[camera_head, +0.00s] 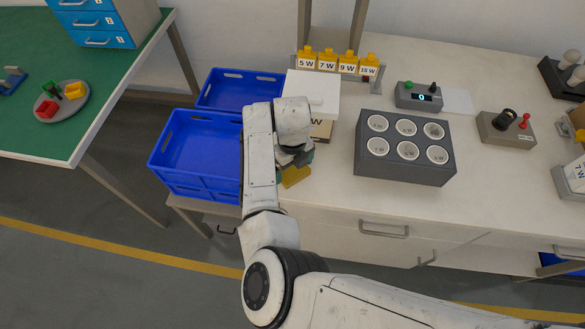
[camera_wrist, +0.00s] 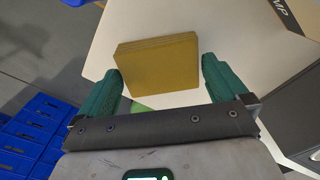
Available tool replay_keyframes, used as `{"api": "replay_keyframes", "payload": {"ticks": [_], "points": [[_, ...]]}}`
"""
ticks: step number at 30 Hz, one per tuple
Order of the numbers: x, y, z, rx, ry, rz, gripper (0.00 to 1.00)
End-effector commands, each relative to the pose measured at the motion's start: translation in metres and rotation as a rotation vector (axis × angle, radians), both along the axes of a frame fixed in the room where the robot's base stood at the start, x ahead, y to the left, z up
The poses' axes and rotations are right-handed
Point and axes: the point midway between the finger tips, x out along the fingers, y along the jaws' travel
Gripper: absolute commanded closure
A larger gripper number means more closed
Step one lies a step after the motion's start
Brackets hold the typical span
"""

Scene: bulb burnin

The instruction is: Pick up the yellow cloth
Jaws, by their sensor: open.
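The yellow cloth (camera_wrist: 158,65) shows in the wrist view as a thick, folded, block-like pad on the pale worktop, near its edge. In the head view the yellow cloth (camera_head: 295,176) is partly hidden behind my arm, at the left front of the bench. My gripper (camera_wrist: 160,85) is open, with one green finger on each side of the cloth's lower part. The fingers look apart from the cloth; I cannot tell how far above the worktop they are. In the head view my wrist hides most of my gripper (camera_head: 299,160).
Blue crates (camera_head: 200,150) stand left of the bench. A grey block with round sockets (camera_head: 404,175) stands to the right. A cardboard box with a white lid (camera_head: 318,92) stands behind my gripper. Yellow wattage blocks (camera_head: 346,62) line the back. Bare worktop (camera_head: 335,190) lies right of the cloth.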

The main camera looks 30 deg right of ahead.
Motion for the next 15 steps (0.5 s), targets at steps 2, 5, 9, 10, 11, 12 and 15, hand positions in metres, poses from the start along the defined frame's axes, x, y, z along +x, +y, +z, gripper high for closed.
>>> {"api": "replay_keyframes", "payload": {"ticks": [2, 5, 9, 10, 11, 12, 15], "points": [[-0.0003, -0.0002, -0.0062, 0.000, 0.000, 0.000, 0.00], [-0.0002, 0.0000, -0.0090, 0.000, -0.001, 0.000, 0.00], [-0.0001, 0.0000, -0.0090, 0.000, -0.001, 0.000, 0.00], [-0.0001, 0.0000, -0.0090, 0.000, -0.001, 0.000, 0.00], [-0.0001, 0.0000, -0.0090, 0.000, -0.001, 0.000, 0.03], [-0.0001, 0.0000, -0.0089, 0.000, -0.001, 0.000, 0.07], [-0.0001, 0.0000, -0.0088, 0.000, -0.001, 0.000, 0.16]]}}
